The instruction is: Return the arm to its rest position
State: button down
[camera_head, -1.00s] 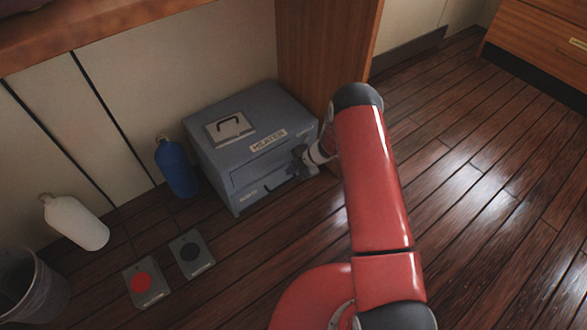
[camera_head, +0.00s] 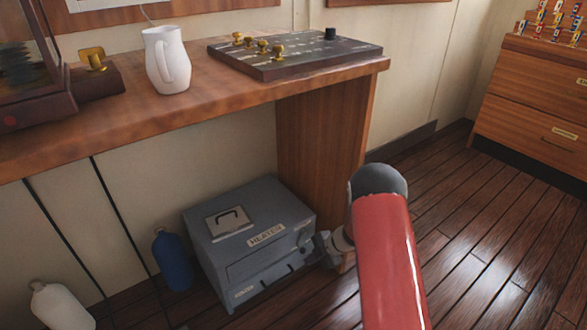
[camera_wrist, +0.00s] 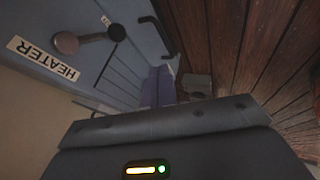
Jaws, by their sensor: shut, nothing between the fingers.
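My red arm (camera_head: 388,262) reaches forward from the lower right in the head view, with its dark rounded joint uppermost. My gripper (camera_head: 324,250) is small and partly hidden there, at the right front corner of the grey heater (camera_head: 225,245). It is shut and holds nothing. Whether it touches the heater cannot be told. In the wrist view, the dark gripper housing (camera_wrist: 165,150) fills the bottom, and the heater's labelled face (camera_wrist: 85,35), with a round knob and a dark handle, lies close at the upper left.
A wooden desk (camera_head: 200,110) overhangs the heater and carries a white jug (camera_head: 167,60) and a control panel (camera_head: 295,50). A blue bottle (camera_head: 172,262) and a white bottle (camera_head: 62,306) stand left of the heater. Clear plank floor (camera_head: 470,240) lies right of my arm.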

jog(key=w+d+r+m+t+h, duration=0.2)
jog(key=w+r+t, duration=0.1)
jog(key=r, duration=0.5)
jog(key=w+d+r+m+t+h, duration=0.1)
jog(key=w+d+r+m+t, duration=0.15)
jog(key=r, duration=0.65)
jog(key=s+d+r+m+t+h, duration=0.1)
jog(key=s+d+r+m+h, duration=0.25)
jog(key=r, duration=0.55)
jog(key=s+d+r+m+t+h, duration=0.1)
jog(key=s+d+r+m+h, duration=0.15)
jog(key=r+m, duration=0.45)
jog(key=s+d+r+m+g, duration=0.15)
jog(key=s+r, duration=0.25)
jog(key=s, duration=0.4)
jog(key=s+r+m, duration=0.3)
jog(key=s+r, duration=0.2)
jog(key=s, duration=0.3)
jog(key=s+a+f+m+g+y+p, duration=0.1)
jog(key=s+a+m, duration=0.3)
jog(key=s, duration=1.2)
jog(key=shift+s+a+f+g+y, duration=0.2)
jog(key=shift+a+g+y, duration=0.35)
jog(key=shift+g, duration=0.25)
jog(key=shift+a, duration=0.15)
